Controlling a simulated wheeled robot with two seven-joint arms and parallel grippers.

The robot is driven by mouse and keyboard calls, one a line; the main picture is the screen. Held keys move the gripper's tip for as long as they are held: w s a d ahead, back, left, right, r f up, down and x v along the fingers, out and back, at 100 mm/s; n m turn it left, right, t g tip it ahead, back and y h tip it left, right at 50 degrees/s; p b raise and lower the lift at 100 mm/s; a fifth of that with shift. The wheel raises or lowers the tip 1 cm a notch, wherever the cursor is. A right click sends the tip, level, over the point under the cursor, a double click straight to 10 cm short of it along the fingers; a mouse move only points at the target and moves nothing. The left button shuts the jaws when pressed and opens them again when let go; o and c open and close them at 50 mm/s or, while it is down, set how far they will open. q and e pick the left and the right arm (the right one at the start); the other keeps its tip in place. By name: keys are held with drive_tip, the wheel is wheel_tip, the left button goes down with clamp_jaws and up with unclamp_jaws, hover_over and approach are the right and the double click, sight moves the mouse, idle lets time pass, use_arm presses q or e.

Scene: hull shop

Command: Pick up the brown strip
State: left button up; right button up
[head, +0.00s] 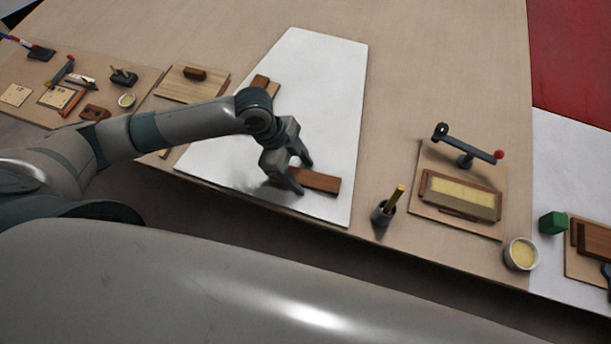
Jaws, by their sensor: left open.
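A brown strip (318,182) lies on the white sheet (320,80) near the front edge of the table. My left gripper (300,178) is open over the strip's left end. Its fingers hide part of that end, and I cannot tell whether they touch it. A second brown piece (261,83) lies farther back on the sheet, partly hidden behind my left wrist. My right gripper is not in view.
A dark cup with a yellow-handled tool (383,211) stands right of the sheet. Boards with tools fill the left. The sheet's back is clear.

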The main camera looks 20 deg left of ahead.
sight(301, 176)
use_arm(q)
drive_tip(key=c, duration=1.2)
drive_tip(key=shift+r, duration=0.15)
drive_tip(key=shift+r+b, duration=0.9)
drive_tip(key=shift+r, duration=4)
